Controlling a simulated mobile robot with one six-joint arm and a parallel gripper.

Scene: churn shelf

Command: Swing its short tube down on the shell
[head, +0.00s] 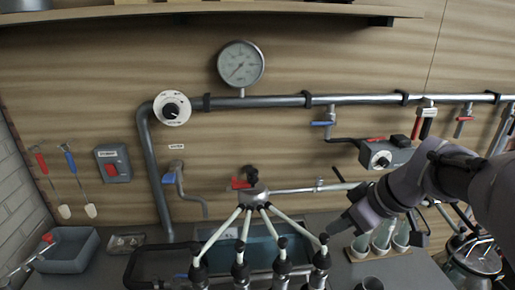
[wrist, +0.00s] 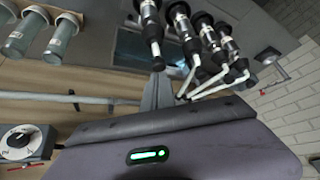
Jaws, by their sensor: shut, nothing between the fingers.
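A milking cluster's claw (head: 254,194) with a red part on top sits at the middle of the head view. Several pale short tubes (head: 295,221) fan down from it to dark-topped shells standing in a row. The right-hand shell (head: 320,265) is nearest my gripper (head: 333,229), which is shut and empty, just above and right of it. I cannot tell whether they touch. In the wrist view my gripper (wrist: 158,92) points up at the shells, among them the leftmost there (wrist: 152,28); the short tubes (wrist: 207,86) run to the right behind it.
A rack of clear tubes (head: 383,238) stands close to the right of my gripper. A steel can (head: 472,262) is farther right. A grey basin (head: 70,250) is at the left. A pipe with a gauge (head: 241,64) crosses the wall above.

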